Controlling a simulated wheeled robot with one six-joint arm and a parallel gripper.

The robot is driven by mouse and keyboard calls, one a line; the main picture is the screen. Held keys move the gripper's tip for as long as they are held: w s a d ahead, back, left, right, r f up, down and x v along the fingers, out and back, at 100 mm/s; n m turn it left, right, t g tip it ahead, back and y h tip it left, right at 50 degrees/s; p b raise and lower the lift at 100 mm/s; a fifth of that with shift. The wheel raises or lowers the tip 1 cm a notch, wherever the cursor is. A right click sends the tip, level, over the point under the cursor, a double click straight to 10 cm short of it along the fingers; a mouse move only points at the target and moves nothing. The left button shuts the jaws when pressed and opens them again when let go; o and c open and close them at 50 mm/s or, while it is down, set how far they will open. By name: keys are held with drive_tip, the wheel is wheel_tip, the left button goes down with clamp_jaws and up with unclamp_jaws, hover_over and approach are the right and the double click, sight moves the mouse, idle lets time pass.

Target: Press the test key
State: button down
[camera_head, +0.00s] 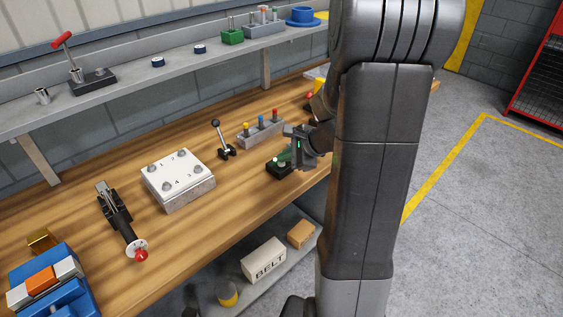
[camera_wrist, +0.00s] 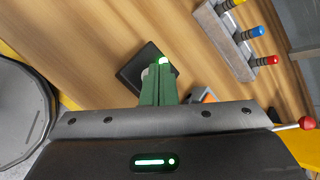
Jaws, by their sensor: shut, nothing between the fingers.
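The likely test key is a small black block (camera_head: 277,170) on the wooden bench, which also shows in the wrist view (camera_wrist: 132,76). My gripper (camera_head: 282,160) is over this block, with its green fingers shut together and nothing between them. In the wrist view the fingertips (camera_wrist: 157,68) overlap the block and hide part of its top. A bright green spot shows at the tips; I cannot tell whether it is on the fingers or the block. I cannot tell whether the tips touch or press it.
A grey block with yellow, blue and red plungers (camera_head: 260,132) stands just behind. A black-knobbed lever (camera_head: 222,140), a white numbered box (camera_head: 178,181) and a red-tipped clamp (camera_head: 122,222) are to the left. A shelf (camera_head: 130,88) runs above the bench.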

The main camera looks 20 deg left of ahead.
drive_tip(key=shift+r, duration=0.1)
drive_tip(key=shift+r+p, duration=0.8)
drive_tip(key=shift+r, duration=0.05)
wheel_tip(320, 180, up, 5)
drive_tip(key=p, duration=0.4)
drive_tip(key=shift+w, duration=0.1)
idle(0.8)
